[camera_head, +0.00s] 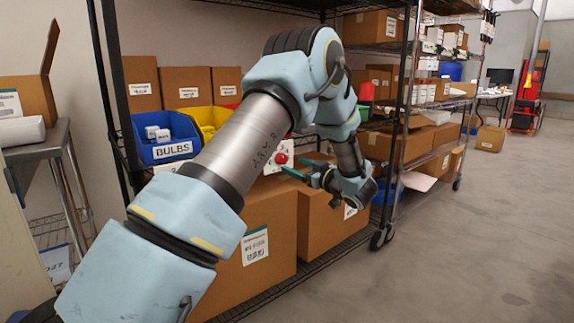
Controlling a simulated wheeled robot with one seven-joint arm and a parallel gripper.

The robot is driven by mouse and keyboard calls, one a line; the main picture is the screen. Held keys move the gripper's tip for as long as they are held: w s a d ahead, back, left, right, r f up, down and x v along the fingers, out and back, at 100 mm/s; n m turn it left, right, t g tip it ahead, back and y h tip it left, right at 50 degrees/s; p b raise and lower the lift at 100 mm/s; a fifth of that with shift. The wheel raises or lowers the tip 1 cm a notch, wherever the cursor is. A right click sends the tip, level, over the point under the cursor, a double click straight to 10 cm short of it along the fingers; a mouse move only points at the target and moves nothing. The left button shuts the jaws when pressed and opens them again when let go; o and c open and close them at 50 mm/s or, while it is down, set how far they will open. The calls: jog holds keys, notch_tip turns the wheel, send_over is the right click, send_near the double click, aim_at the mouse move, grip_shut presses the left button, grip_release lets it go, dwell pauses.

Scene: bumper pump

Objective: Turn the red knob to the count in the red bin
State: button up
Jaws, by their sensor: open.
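The red knob (281,159) sits on a white plate (272,162) with dark marks around it, on the front of the shelf unit. The marks are too small to read. My gripper (299,168) is just right of the knob and points left towards it, with its jaws open. I cannot tell whether a finger touches the knob. A strip of red (230,106) shows beside the yellow bin, mostly hidden behind my arm. It may be the red bin; its contents are not visible.
A blue bin labelled BULBS (172,151) holds white items, beside a yellow bin (207,120). Large cardboard boxes (262,205) stand on the lower shelf below my gripper. A metal cart (50,150) stands at the left.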

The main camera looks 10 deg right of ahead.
jog(key=shift+x, duration=2.6)
grip_shut()
